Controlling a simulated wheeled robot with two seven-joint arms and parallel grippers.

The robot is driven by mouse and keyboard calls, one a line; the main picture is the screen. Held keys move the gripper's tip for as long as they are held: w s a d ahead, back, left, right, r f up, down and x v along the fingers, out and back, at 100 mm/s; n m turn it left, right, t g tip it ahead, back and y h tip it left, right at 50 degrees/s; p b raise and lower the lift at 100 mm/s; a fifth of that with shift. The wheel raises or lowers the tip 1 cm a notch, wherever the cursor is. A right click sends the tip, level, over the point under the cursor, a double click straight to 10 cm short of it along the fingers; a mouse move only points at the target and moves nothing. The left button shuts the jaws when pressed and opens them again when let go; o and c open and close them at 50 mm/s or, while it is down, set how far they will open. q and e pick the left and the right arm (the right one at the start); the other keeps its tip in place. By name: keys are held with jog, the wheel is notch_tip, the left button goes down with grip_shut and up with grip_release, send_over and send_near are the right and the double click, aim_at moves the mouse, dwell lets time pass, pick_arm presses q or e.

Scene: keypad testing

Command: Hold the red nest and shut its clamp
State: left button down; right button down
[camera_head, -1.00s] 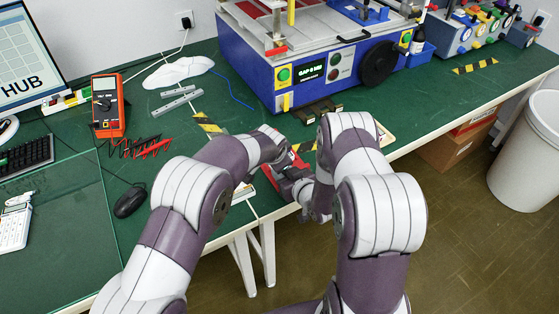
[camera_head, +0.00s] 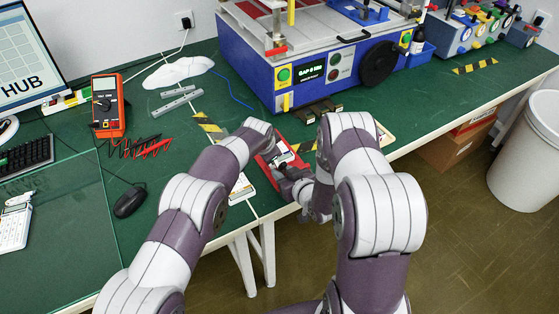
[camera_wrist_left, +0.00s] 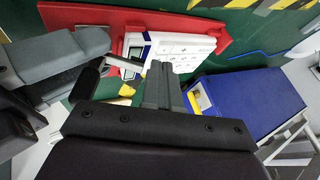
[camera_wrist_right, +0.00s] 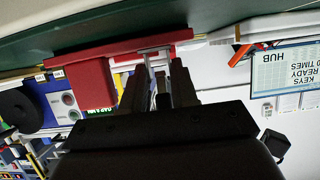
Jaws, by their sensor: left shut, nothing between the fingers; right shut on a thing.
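The red nest (camera_head: 266,166) lies near the table's front edge in the head view. In the left wrist view, the nest (camera_wrist_left: 215,22) holds a white calculator-like device (camera_wrist_left: 180,48). A metal clamp lever (camera_wrist_left: 122,64) with a black grip (camera_wrist_left: 84,80) is beside the device; I cannot tell whether it is latched. My right gripper (camera_head: 292,180) is shut at the nest's near side, its grip partly hidden; its fingers also show in the right wrist view (camera_wrist_right: 157,60). My left gripper (camera_wrist_left: 158,70) is shut and empty by the device and lever.
A blue test machine (camera_head: 310,72) stands behind the nest. A black mouse (camera_head: 130,202), an orange multimeter (camera_head: 107,105) and red test leads (camera_head: 152,148) are further left.

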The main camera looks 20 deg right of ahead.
pick_arm(q)
jog(key=shift+w+f, duration=0.3)
jog(key=shift+f, duration=0.05)
dwell(1.3)
jog(key=w+a+r, duration=0.3)
jog(key=a+r, duration=0.1)
jog(key=r, duration=0.4)
jog(key=shift+w+r, duration=0.25)
jog(key=shift+r, duration=0.05)
